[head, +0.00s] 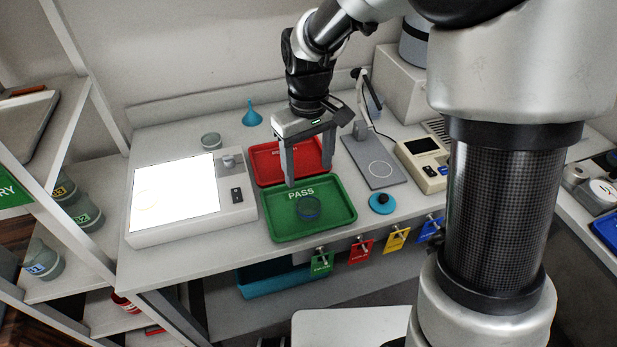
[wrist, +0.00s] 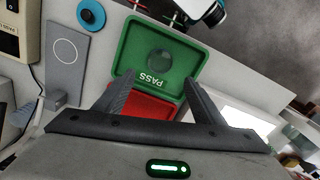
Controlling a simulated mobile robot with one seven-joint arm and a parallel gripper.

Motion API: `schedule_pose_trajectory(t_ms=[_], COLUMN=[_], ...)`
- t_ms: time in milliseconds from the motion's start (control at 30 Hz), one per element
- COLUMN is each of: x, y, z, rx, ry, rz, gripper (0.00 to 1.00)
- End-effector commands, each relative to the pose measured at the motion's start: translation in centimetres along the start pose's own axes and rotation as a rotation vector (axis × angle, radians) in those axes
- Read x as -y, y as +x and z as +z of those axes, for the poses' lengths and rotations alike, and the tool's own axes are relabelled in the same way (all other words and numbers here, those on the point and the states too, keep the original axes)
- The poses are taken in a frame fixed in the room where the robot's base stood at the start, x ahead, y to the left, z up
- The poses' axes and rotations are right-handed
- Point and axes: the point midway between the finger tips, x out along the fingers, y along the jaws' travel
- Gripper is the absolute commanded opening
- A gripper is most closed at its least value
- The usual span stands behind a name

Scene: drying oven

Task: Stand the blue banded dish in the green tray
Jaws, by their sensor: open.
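The green tray (head: 290,228) marked PASS lies on the white bench, and it also shows in the wrist view (wrist: 187,52). A clear round dish with a dark bluish rim (head: 308,206) sits inside the green tray, and it shows faintly in the wrist view (wrist: 160,62). I take it for the blue banded dish; it appears to lie flat. My gripper (head: 309,180) is open and empty above the trays, with its fingers pointing down, apart from the dish. In the wrist view the open fingers (wrist: 159,82) frame the trays' near edges.
A red tray (head: 262,165) lies directly behind the green one. A lit light box (head: 175,195) stands left, a grey stand plate (head: 374,165) right, and a blue round item (head: 382,203) beside the green tray. Coloured tags (head: 360,250) hang at the bench front.

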Motion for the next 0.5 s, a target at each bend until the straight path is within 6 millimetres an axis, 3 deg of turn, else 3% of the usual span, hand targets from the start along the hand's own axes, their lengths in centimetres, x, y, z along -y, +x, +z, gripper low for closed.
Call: schedule_pose_trajectory(t_ms=[267, 367, 500], x=[-0.1, -0.7, -1.9], y=[-1.4, -3.1, -7.2], z=[0.2, 1.3, 4.5], rx=[-0.007, -0.037, -0.116], ry=[0.008, 0.04, 0.128], rz=[0.003, 0.015, 0.046], gripper=[0.63, 0.63, 0.63])
